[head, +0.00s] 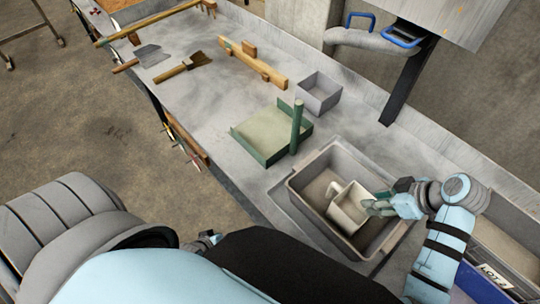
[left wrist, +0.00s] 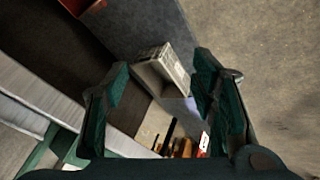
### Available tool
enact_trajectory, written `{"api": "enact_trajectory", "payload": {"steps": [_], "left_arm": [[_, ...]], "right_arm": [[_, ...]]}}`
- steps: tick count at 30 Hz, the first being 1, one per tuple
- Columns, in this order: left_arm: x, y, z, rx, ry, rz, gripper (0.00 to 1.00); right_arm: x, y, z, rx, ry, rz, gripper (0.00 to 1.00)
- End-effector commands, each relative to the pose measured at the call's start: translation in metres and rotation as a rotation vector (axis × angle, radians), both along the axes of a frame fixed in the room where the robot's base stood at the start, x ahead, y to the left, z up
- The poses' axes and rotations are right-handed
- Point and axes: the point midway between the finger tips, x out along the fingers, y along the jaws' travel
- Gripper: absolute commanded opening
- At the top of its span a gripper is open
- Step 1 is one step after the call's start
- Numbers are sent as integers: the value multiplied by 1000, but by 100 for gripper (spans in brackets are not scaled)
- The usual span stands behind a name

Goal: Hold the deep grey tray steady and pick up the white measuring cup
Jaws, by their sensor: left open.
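The deep grey tray (head: 297,190) stands on the bench at the lower right in the head view. The white measuring cup (head: 346,208) is inside it and looks tilted. My right gripper (head: 372,206) reaches in from the right, with its fingertips at the cup's right side. Whether they are closed on the cup is not clear. My left gripper (head: 208,240) shows only in small part beside the bench's front edge, mostly hidden by my own arm. In the left wrist view my left gripper (left wrist: 160,92) is open, with nothing between its fingers, away from the tray.
A green-walled tray (head: 267,137) with an upright green post and a small grey box (head: 319,93) stand left of and behind the deep tray. Wooden tools, including a brush (head: 185,67), lie farther along the bench. A blue bin (head: 480,288) is at the lower right.

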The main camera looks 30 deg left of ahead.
Motion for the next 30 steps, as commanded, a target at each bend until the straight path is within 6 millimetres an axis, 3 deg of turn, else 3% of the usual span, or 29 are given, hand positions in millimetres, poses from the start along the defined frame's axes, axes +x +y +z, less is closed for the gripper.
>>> {"api": "enact_trajectory", "payload": {"steps": [1,3,6,9,11,15,20,30], "left_arm": [[28,-7,29,-139,-86,144,52],[67,-21,76,-418,-189,382,52],[108,-46,148,-882,-259,686,52],[133,-69,209,-1338,-212,939,52],[138,-78,229,-1539,-145,1063,52],[139,-83,234,-1758,-18,1270,52],[151,-86,229,-1806,9,1325,52],[228,-112,196,-1804,10,1324,52]], "right_arm": [[0,0,0,0,0,-1,33],[0,-1,0,0,0,-1,33],[0,-1,0,0,0,-1,33],[0,-1,0,0,0,-2,33],[0,-1,0,0,0,-2,33],[0,-1,0,0,0,-2,33],[0,-1,0,0,-1,-3,33],[0,-1,0,0,0,-2,33]]}}
